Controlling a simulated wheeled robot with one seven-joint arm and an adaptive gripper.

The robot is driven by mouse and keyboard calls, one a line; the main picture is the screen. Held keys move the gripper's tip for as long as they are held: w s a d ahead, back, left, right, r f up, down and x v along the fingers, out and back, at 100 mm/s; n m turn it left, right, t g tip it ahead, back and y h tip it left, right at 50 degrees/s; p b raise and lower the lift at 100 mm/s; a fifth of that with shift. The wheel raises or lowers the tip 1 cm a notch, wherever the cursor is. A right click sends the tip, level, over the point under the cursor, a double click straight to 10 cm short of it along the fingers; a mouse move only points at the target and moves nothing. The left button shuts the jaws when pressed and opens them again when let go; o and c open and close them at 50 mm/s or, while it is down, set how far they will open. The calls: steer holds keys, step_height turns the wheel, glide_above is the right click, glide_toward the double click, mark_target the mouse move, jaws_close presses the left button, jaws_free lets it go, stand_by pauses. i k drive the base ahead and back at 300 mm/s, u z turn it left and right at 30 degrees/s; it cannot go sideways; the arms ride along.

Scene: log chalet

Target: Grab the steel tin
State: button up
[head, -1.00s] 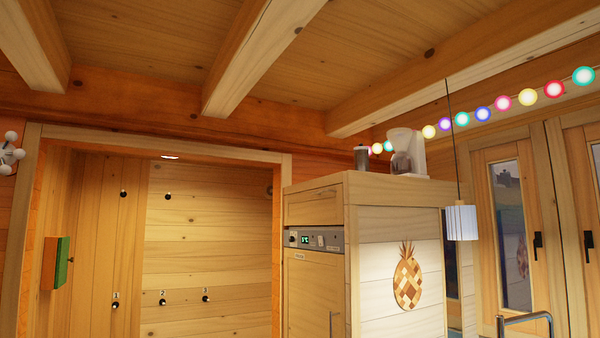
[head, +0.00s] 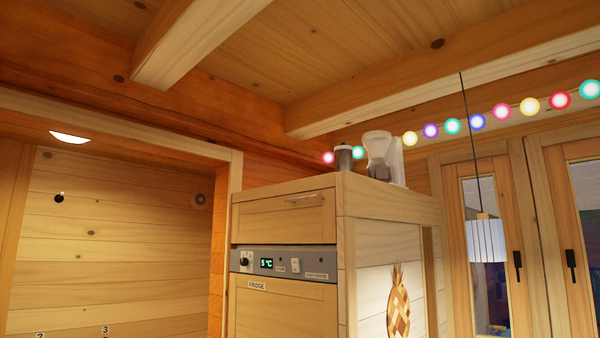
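A grey cylindrical tin (head: 344,159), which looks like the steel tin, stands upright on top of the tall wooden fridge cabinet (head: 392,203), near its front left corner. A white coffee maker (head: 379,158) stands just right of it. The tin's base is partly hidden by the cabinet's top edge. My gripper is not in view.
The fridge front has a control panel (head: 283,262) reading 5 °C and a drawer with a handle above it. A white pendant lamp (head: 486,240) hangs at the right before wooden doors (head: 504,250). Coloured bulbs (head: 478,121) run along a beam. A recess (head: 120,240) with hooks lies left.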

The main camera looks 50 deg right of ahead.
mark_target(344, 155)
steer(key=z, duration=0.3)
steer(key=i, duration=1.25)
steer(key=z, duration=1.55)
steer(key=i, duration=0.7)
steer(key=z, duration=0.75)
